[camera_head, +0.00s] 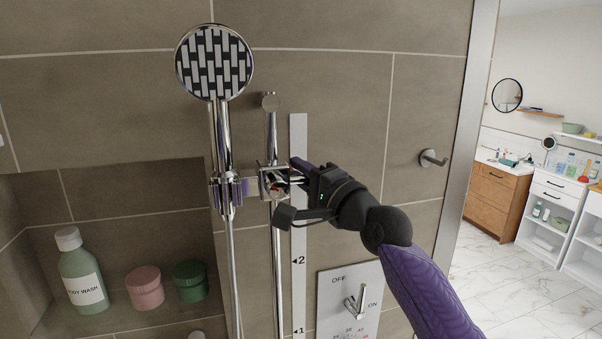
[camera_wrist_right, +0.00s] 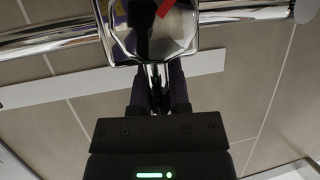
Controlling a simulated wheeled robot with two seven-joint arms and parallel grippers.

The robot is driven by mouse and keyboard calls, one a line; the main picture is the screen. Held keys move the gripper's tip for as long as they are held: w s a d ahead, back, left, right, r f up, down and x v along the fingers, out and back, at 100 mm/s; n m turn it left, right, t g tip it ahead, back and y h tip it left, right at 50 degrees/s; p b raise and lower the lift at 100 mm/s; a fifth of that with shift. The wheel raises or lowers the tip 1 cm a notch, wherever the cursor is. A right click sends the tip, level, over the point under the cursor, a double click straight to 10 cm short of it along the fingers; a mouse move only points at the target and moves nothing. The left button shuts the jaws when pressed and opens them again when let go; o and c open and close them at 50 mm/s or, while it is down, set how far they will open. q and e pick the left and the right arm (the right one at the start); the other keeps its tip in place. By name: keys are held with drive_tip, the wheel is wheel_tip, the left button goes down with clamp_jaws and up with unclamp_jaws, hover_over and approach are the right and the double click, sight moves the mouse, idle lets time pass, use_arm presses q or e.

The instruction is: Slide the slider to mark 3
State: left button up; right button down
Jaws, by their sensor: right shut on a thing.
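The chrome slider (camera_head: 272,182) sits on a vertical chrome rail (camera_head: 272,130) on the tiled shower wall. A shower head (camera_head: 214,63) with a black and white face hangs in its holder at the slider's left. A white scale strip (camera_head: 299,230) runs beside the rail; marks 1 and 2 show below the slider, and my right gripper covers part of the strip above them. My right gripper (camera_head: 294,177) is shut on the slider from the right. In the right wrist view the fingers close on a narrow chrome part of the slider (camera_wrist_right: 154,75). My left gripper is not in view.
A shower control panel (camera_head: 336,300) with a lever stands right of the strip, below my arm. A robe hook (camera_head: 432,158) is on the wall at right. A niche at left holds a body wash bottle (camera_head: 82,270) and pink and green jars.

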drive_tip(key=shift+r, duration=0.1)
drive_tip(key=c, duration=0.6)
unclamp_jaws()
drive_tip(key=shift+s, duration=0.1)
drive_tip(key=shift+d, duration=0.1)
drive_tip(key=b+v, duration=0.3)
drive_tip(key=v, duration=0.6)
drive_tip(key=shift+s+d, duration=0.2)
drive_tip(key=shift+s, duration=0.1)
